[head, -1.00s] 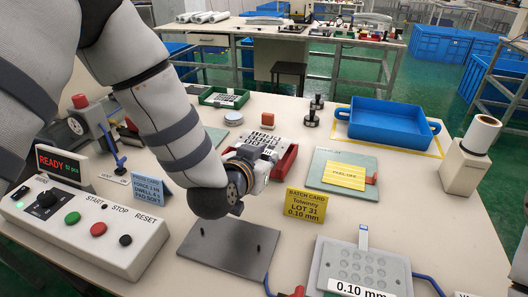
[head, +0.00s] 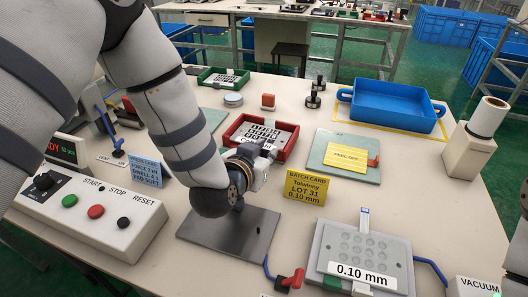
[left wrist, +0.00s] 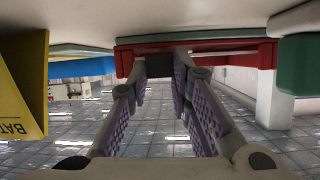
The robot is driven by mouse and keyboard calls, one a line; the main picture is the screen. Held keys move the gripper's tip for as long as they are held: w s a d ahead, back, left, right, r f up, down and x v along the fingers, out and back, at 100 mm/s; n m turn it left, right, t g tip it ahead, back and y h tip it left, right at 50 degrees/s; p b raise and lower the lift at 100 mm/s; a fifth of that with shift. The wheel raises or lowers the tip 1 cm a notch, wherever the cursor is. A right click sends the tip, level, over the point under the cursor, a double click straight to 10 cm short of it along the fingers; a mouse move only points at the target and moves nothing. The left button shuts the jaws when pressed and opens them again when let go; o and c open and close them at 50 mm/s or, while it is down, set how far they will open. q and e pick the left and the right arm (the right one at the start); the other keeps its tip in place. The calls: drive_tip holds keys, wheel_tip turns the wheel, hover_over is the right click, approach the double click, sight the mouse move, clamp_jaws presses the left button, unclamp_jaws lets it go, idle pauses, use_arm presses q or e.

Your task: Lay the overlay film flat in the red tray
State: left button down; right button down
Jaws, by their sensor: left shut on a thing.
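The overlay film (head: 266,133), a pale sheet with dark square keypad shapes, lies within the walls of the red tray (head: 287,152) in the head view. It looks about level there; I cannot tell whether all of it touches the floor. My left gripper (head: 262,158) is at the tray's near side, shut on the film's near edge, which the gripper partly hides. In the left wrist view the fingertips (left wrist: 180,66) are close together below the red tray (left wrist: 220,50), and the film cannot be made out. My right gripper is not in view.
A grey plate with pegs (head: 230,238) lies in front of the tray. A yellow batch card (head: 304,187) stands close on its right, a blue card (head: 148,173) on the left. A green tray (head: 222,79) and a blue bin (head: 392,108) are behind.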

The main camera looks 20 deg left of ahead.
use_arm(q)
drive_tip(key=shift+s+f, duration=0.3)
drive_tip(key=shift+f, duration=0.5)
drive_tip(key=c, duration=1.5)
unclamp_jaws()
drive_tip(key=shift+o, duration=0.7)
drive_tip(key=shift+f, duration=0.15)
drive_tip(key=shift+s, duration=0.1)
drive_tip(key=v, duration=0.2)
drive_tip(key=r+v, duration=0.1)
drive_tip(key=v, duration=0.4)
drive_tip(key=shift+r, duration=0.55)
